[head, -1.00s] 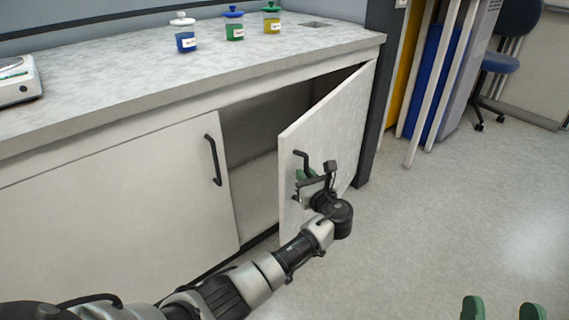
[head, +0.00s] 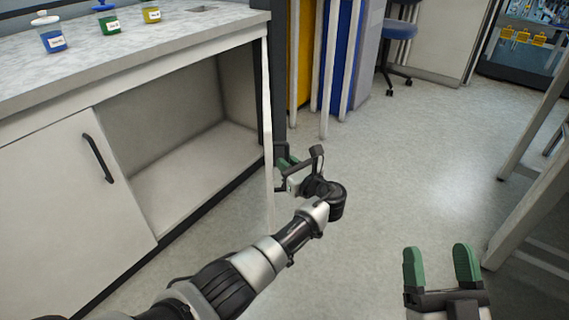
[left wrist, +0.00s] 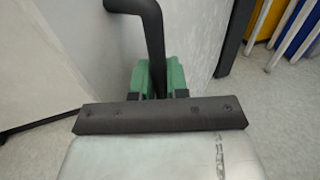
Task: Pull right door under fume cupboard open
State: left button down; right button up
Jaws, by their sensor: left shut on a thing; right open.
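The right door (head: 267,130) under the fume cupboard stands wide open and shows nearly edge-on in the head view. Its black handle (left wrist: 152,40) runs down between the green fingers of my left gripper (left wrist: 160,78) in the left wrist view. My left gripper (head: 286,162) is shut on this handle, at the door's free side. The left door (head: 75,195) is closed, with its own black handle (head: 98,158). The cupboard inside (head: 190,130) is exposed and looks empty. My right gripper (head: 442,268) is open and empty at the lower right, above the floor.
Bottles with blue (head: 50,32), green (head: 108,18) and yellow contents (head: 151,12) stand on the worktop (head: 190,40). Blue and yellow panels with white posts (head: 330,70) stand behind the door. A white-legged table (head: 530,190) is at the right. The floor between is clear.

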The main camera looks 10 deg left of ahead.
dwell(0.3)
pick_arm(q)
jog(key=c, duration=1.4)
grip_release()
jog(key=shift+w, duration=0.1)
pick_arm(e)
jog(key=shift+w, duration=0.1)
pick_arm(q)
jog(key=shift+p+v, duration=1.15)
jog(key=shift+v, duration=2.55)
pick_arm(e)
notch_tip(320, 180, down, 6)
jog(key=w+g+h, duration=0.1)
jog(key=g+h, duration=0.1)
jog(key=g, duration=0.4)
jog(key=shift+d+f, duration=0.25)
jog(key=shift+d, duration=0.2)
pick_arm(q)
jog(key=shift+c, duration=0.6)
pick_arm(e)
jog(key=shift+w, duration=0.1)
